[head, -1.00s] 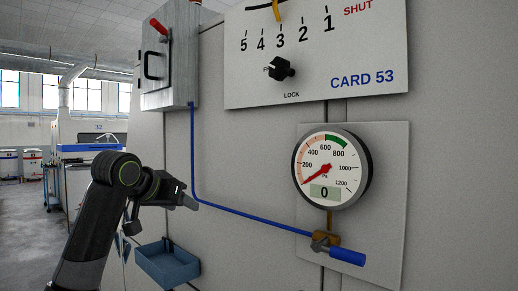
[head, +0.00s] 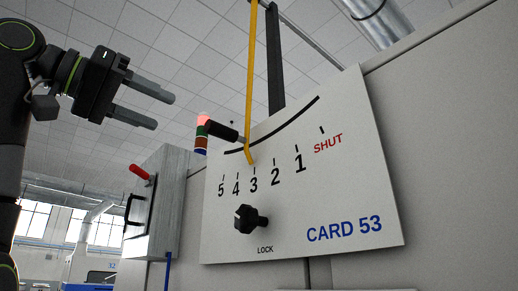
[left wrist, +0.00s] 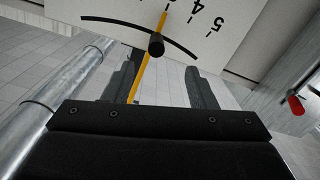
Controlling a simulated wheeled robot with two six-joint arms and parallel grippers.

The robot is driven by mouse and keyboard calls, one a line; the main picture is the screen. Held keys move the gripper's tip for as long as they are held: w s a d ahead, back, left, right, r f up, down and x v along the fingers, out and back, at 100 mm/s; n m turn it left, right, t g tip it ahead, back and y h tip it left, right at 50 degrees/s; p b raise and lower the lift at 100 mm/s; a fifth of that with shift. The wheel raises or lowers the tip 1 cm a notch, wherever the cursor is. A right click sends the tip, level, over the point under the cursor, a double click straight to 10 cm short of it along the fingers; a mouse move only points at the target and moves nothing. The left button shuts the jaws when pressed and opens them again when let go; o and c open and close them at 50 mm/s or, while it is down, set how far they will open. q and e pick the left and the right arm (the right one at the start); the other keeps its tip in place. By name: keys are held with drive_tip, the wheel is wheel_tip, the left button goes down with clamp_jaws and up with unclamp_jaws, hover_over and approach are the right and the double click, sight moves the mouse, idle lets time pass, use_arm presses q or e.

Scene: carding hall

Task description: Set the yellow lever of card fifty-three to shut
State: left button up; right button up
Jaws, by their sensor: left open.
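The yellow lever (head: 251,85) hangs down in front of the scale plate (head: 350,190) of card 53, its tip at 3. SHUT is marked in red at the right end of the scale, past 1. A black handle (head: 222,131) sticks out from the lever toward me. A black lock knob (head: 250,219) sits below the numbers. My left gripper (head: 163,111) is open and empty, left of the handle and apart from it. In the left wrist view, the handle (left wrist: 156,46) and lever (left wrist: 149,66) show between and beyond the open fingers (left wrist: 162,62). My right gripper is out of view.
A grey box (head: 164,205) with a red-tipped switch (head: 140,171) stands left of the plate. A signal lamp (head: 202,135) shows behind the handle. A dark upright bar (head: 276,75) stands behind the lever. The space between gripper and handle looks clear.

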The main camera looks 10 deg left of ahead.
use_arm(q)
drive_tip(key=p, duration=0.4)
approach(225, 141)
drive_tip(key=w+d+r, duration=0.2)
drive_tip(key=w, duration=0.1)
drive_tip(key=p+x, duration=0.2)
drive_tip(key=x, duration=0.2)
drive_tip(key=shift+w+d+f, duration=0.1)
drive_tip(key=shift+d, duration=0.25)
drive_tip(key=shift+w+d, duration=0.15)
drive_tip(key=shift+w, duration=0.2)
drive_tip(key=shift+w+d+f+p, duration=0.15)
drive_tip(key=shift+w+d+p, duration=0.2)
drive_tip(key=shift+w, duration=0.1)
drive_tip(key=shift+d, duration=0.1)
drive_tip(key=c, duration=1.1)
drive_tip(key=shift+s, duration=0.1)
clamp_jaws()
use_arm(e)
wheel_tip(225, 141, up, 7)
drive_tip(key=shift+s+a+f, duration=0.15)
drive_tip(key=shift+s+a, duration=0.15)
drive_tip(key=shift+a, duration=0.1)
